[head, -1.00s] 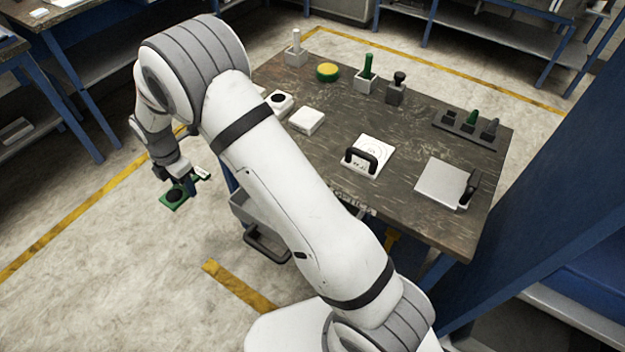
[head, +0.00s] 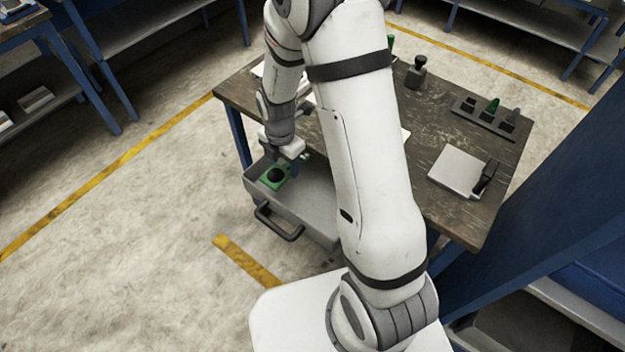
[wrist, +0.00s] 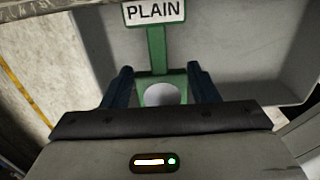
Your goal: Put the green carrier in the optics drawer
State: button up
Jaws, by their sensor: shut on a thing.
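The green carrier (head: 270,182) is a flat green plate with a dark round middle in the head view. In the wrist view the green carrier (wrist: 155,60) shows a pale round disc and a white tag reading PLAIN (wrist: 154,12). My gripper (head: 288,168) is shut on it, with a dark finger on each side (wrist: 163,85). The optics drawer (head: 318,210) is a grey open tray pulled out under the table. The carrier is over its left part. I cannot tell whether it touches the drawer floor. The drawer's right part is hidden behind my arm.
The wooden table (head: 440,125) stands above and behind the drawer. A dark handle (head: 275,224) sticks out from the drawer front. A white plate with a black handle (head: 462,172) and a dark rack (head: 487,118) are on the table's right. The floor in front is clear.

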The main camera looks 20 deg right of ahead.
send_over(315, 187)
jog(key=shift+s+f+b, duration=0.15)
jog(key=shift+f+b, duration=0.35)
jog(key=shift+f, duration=0.75)
jog(key=shift+f+b, duration=1.8)
jog(key=shift+f, duration=0.45)
jog(key=shift+f, duration=0.15)
jog(key=o, duration=1)
jog(key=shift+o, duration=0.2)
